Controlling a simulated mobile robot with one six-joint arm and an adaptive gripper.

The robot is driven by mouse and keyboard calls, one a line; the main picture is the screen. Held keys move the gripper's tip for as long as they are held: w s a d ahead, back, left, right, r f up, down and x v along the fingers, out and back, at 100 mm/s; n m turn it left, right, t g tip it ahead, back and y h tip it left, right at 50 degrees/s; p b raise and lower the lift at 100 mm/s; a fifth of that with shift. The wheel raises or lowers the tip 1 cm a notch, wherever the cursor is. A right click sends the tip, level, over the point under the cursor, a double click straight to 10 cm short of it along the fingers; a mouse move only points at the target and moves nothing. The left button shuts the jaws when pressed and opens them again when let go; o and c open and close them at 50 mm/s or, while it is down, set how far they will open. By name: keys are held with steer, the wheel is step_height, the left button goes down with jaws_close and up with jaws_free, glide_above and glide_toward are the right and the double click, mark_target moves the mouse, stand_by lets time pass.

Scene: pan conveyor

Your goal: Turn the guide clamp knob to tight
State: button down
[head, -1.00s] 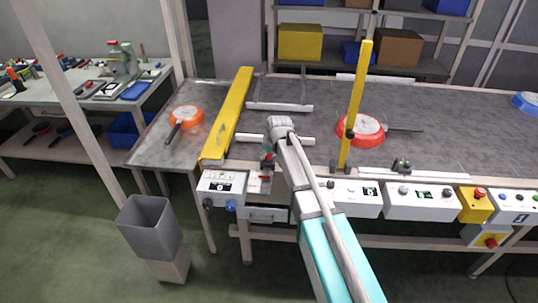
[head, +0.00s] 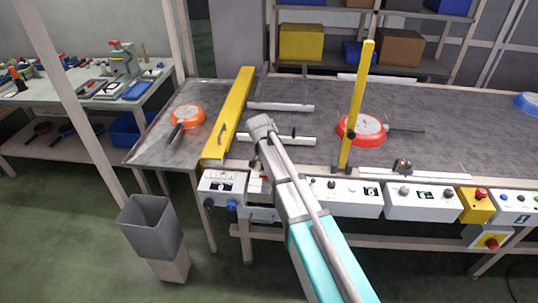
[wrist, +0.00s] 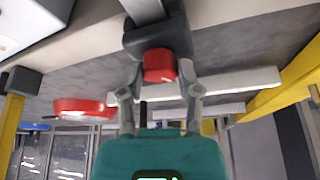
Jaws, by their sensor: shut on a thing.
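The red guide clamp knob (wrist: 159,62) sits on a dark clamp block (wrist: 157,36) in the wrist view. My gripper (wrist: 160,74) has one finger on each side of it, closed on the knob's sides. In the head view my wrist and arm hide most of the clamp; a small red patch shows at the conveyor's front edge, beside my arm. White guide rails (head: 280,107) lie on the conveyor, and one rail crosses behind my fingers in the wrist view (wrist: 235,80). I cannot read a tightness mark on the knob.
A yellow guard (head: 231,115) stands left of the clamp and a yellow post (head: 354,105) right of it. Control boxes (head: 222,187) line the front edge. A grey bin (head: 151,226) stands at front left.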

steer(key=m+g+h, duration=0.1)
steer(key=m, duration=0.3)
steer(key=shift+a, duration=0.1)
stand_by(0.3)
steer(key=shift+c, duration=1.5)
jaws_free()
steer(key=shift+n, duration=0.3)
